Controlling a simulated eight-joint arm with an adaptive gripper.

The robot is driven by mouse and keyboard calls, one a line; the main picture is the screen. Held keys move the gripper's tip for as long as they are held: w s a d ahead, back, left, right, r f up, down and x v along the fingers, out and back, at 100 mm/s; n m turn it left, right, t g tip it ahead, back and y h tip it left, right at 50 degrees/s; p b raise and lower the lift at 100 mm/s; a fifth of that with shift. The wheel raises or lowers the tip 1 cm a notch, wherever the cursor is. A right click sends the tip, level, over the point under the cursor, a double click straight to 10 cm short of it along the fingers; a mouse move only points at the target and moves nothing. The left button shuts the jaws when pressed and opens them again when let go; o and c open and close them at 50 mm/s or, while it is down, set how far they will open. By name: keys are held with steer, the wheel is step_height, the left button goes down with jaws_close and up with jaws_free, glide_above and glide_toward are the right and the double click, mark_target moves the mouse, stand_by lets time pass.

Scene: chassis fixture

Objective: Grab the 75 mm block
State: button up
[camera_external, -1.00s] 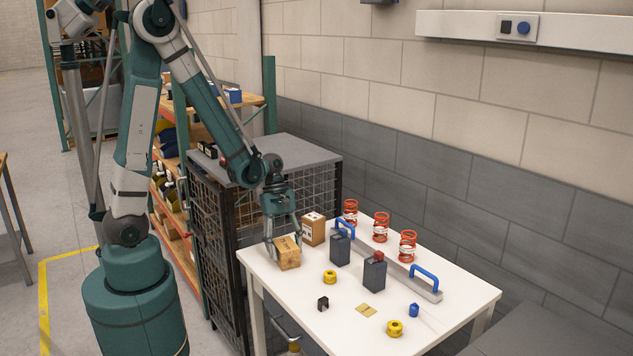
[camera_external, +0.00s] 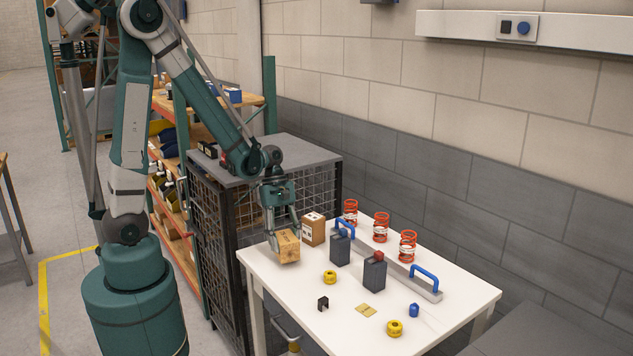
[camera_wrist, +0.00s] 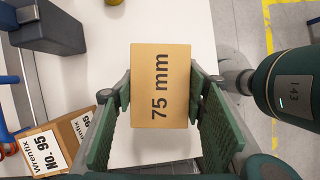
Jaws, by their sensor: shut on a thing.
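The 75 mm block (camera_wrist: 160,85) is a tan box with "75 mm" printed in black on its upper face. In the external view the block (camera_external: 288,247) is at the left end of the white table. My gripper (camera_wrist: 160,103) is shut on the block, with one green pad against each side in the wrist view. In the external view my gripper (camera_external: 284,236) comes down over the block from above. I cannot tell whether the block touches the table.
A brown box (camera_external: 313,229) labelled "NO. 95" stands close beside the block. Dark grey canisters (camera_external: 340,248), a yellow ring (camera_external: 330,277), red springs (camera_external: 380,227) and a grey bar with blue handles (camera_external: 425,284) are farther right. A mesh cage (camera_external: 215,235) stands left of the table (camera_external: 350,338).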

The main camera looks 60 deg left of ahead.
steer(key=shift+r+p, duration=0.5)
steer(key=shift+r, duration=3.05)
